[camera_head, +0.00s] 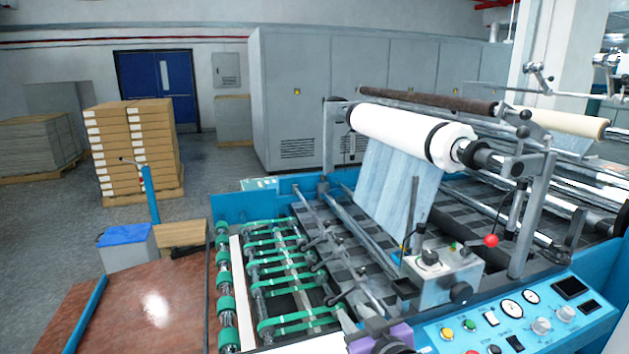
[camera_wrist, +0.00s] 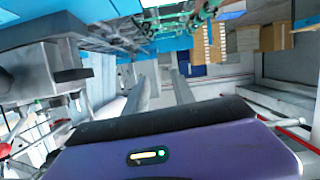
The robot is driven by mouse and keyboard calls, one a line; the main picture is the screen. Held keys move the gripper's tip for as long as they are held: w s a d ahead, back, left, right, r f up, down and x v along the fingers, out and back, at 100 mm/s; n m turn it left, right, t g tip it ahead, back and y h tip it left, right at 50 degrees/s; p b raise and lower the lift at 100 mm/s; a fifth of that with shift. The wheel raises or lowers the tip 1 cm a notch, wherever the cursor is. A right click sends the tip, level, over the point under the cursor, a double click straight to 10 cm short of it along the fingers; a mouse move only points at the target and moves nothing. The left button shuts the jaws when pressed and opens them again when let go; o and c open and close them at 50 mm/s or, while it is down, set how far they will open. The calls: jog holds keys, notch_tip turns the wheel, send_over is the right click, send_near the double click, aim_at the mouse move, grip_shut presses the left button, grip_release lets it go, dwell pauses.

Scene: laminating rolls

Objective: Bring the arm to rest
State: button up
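My gripper (camera_wrist: 162,75) shows in the wrist view with its two grey fingers apart and nothing between them. Its purple body fills the lower part of that view. In the head view the purple part of my arm shows at the bottom edge, in front of the laminating machine (camera_head: 590,275). It is left of the control panel and right of the green-belted feed rollers. Much of my arm is outside the head view.
The white film roll (camera_head: 405,131) sits above the machine, with film hanging down. A grey control box (camera_head: 445,275) with a red-knobbed lever stands close to my arm. Stacked cartons (camera_head: 133,150) stand on a pallet at left. Open floor (camera_head: 45,230) lies at the far left.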

jog(key=s+d+f+m+h+b, duration=0.1)
jog(key=s+d+f, duration=0.2)
jog(key=s, duration=1.3)
jog(key=s+d+f+m+h+b, duration=0.1)
jog(key=s+d, duration=0.4)
jog(key=s, duration=1.1)
jog(key=s+d+f+m+t+h+b, duration=0.1)
jog(key=s+d+f+m+h+b, duration=0.1)
jog(key=s, duration=1.5)
notch_tip(320, 180, down, 3)
jog(key=shift+d+r+h, duration=0.15)
jog(key=shift+d+h, duration=0.15)
jog(key=shift+d, duration=0.6)
